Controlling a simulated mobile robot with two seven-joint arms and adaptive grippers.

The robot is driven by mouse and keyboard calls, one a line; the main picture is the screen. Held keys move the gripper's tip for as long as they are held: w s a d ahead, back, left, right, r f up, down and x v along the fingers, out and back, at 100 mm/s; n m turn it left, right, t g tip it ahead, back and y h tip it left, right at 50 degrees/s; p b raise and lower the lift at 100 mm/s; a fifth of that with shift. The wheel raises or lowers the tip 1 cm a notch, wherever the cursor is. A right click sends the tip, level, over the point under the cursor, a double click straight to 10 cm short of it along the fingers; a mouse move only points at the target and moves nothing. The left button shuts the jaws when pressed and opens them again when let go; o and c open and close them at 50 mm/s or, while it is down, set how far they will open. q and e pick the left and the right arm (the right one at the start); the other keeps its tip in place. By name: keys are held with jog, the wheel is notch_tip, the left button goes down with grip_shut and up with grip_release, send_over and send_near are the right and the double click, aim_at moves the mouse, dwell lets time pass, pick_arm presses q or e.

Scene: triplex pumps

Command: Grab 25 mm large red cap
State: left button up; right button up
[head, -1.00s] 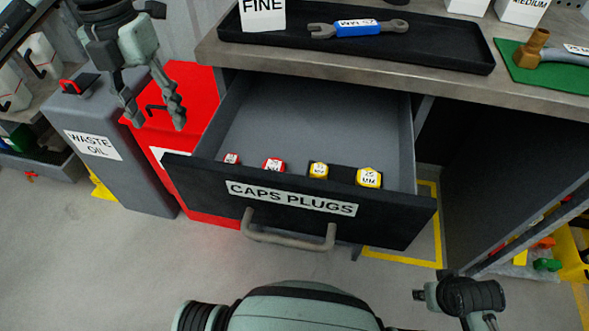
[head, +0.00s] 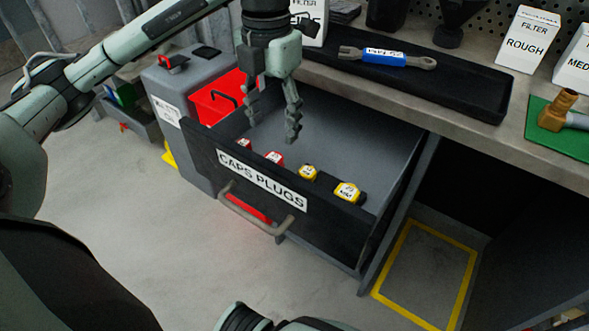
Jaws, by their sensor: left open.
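The larger red cap (head: 274,158), with a white label on top, sits in the open drawer (head: 345,150) just behind its front panel. Its label is too small to read. A smaller red cap (head: 244,144) sits to its left. My left gripper (head: 272,122) is open and empty, pointing down over the left part of the drawer, above and behind the red caps. It is apart from them. My right gripper is out of view.
A yellow cap (head: 308,172) and a larger yellow one (head: 347,192) sit to the right in the same row. The drawer front marked CAPS PLUGS (head: 262,180) stands before them. The counter with a black tray (head: 440,88) is behind.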

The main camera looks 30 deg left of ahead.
aim_at(275, 156)
pick_arm(q)
jog(key=shift+d+f, duration=0.1)
jog(key=shift+d, duration=0.1)
jog(key=shift+f, duration=0.25)
jog(key=f, duration=0.7)
jog(key=shift+a+f, duration=0.1)
jog(key=shift+a, duration=0.2)
jog(key=c, duration=0.8)
